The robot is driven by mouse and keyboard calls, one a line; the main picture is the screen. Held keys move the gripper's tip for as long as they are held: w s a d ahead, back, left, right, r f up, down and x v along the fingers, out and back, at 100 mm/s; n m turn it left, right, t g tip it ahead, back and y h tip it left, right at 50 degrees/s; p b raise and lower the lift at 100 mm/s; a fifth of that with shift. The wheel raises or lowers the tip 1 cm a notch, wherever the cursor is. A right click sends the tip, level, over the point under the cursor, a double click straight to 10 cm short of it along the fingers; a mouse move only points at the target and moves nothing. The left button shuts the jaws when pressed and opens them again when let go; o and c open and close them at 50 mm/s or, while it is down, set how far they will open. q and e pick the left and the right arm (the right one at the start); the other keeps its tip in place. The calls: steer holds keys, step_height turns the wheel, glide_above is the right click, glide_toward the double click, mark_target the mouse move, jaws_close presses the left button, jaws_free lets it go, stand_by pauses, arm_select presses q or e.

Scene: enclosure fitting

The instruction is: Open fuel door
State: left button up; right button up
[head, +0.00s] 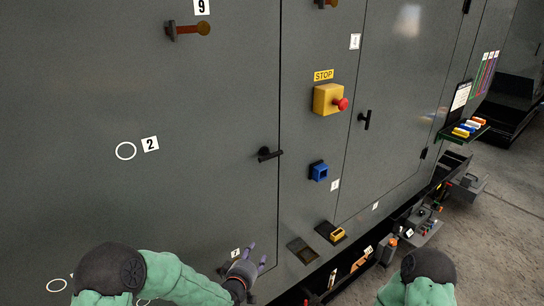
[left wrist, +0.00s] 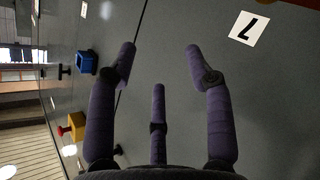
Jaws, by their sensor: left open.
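My left gripper (head: 246,268) is low in front of the grey enclosure, beside a small white number label (head: 236,253). In the left wrist view its purple fingers (left wrist: 160,60) are spread and empty, facing the grey panel and a seam. A label reading 7 (left wrist: 249,28) lies to their right. In the head view a dark square recess (head: 302,250) and a yellow-and-black fitting (head: 331,233) sit on the lower panel, right of the gripper. I cannot tell which part is the fuel door. My right gripper is out of view; only its green arm shows.
A black door handle (head: 269,154), a blue fitting (head: 318,171) and a yellow stop box with a red button (head: 328,99) stick out of the enclosure. Another black handle (head: 364,120) is farther right. Trays with tools (head: 424,228) line its foot. Open floor (head: 490,235) lies right.

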arm_select(q)
steer(key=w+d+r+n+t+h, duration=0.1)
steer(key=w+r+t, duration=0.1)
steer(key=r, duration=0.6)
steer(key=w+d+r+n+t, duration=0.1)
steer(key=w+d+r+t, duration=0.15)
steer(key=r, duration=0.45)
steer(key=n+t, duration=0.1)
steer(key=t, duration=0.3)
glide_toward(272, 157)
steer(key=x, duration=1.1)
steer(key=shift+f, duration=0.1)
steer(key=shift+s, duration=0.1)
jaws_close()
